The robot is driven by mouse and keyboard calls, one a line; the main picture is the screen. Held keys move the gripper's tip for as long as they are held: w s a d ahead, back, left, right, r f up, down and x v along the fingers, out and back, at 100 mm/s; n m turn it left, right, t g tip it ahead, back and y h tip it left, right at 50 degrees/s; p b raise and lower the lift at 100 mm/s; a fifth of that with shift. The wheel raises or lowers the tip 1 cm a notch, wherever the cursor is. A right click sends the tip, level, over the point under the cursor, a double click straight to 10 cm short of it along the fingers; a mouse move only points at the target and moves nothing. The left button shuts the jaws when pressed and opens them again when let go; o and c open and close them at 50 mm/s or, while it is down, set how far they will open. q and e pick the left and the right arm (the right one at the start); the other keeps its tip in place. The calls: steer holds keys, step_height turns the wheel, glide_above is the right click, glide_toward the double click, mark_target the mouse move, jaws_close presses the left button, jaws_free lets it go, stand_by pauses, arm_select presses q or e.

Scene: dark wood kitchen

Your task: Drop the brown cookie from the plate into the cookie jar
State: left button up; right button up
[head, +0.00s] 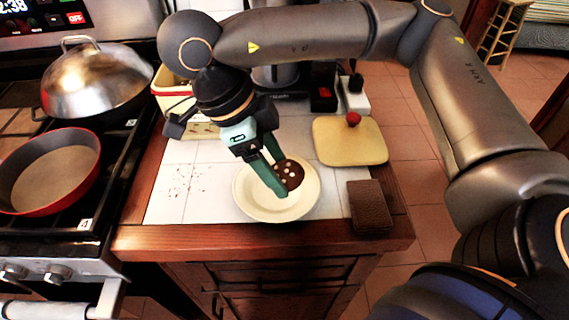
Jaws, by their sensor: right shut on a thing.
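A brown cookie (292,172) with white spots is at the white plate (249,206) on the tiled counter. My right gripper (280,178) reaches down over the plate, and its green fingers are shut on the cookie. The cookie is low over the plate; I cannot tell if it touches it. A cream container with a red rim (172,80), which looks like the cookie jar, stands behind and left of the gripper, partly hidden by my right arm. A cream lid with a red knob (345,148) lies on the counter to the right. My left gripper is not in view.
A brown textured block (370,205) lies right of the plate at the counter edge. A red pan (50,170) and a domed metal wok (97,82) stand on the stove at left. Small dark items stand behind the lid. The tiles left of the plate are clear apart from crumbs.

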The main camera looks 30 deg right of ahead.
steer(key=s+a+r, duration=0.3)
steer(key=s+a, duration=0.2)
steer(key=a, duration=0.1)
steer(key=shift+s+a+r, duration=0.15)
steer(key=shift+a+r, duration=0.05)
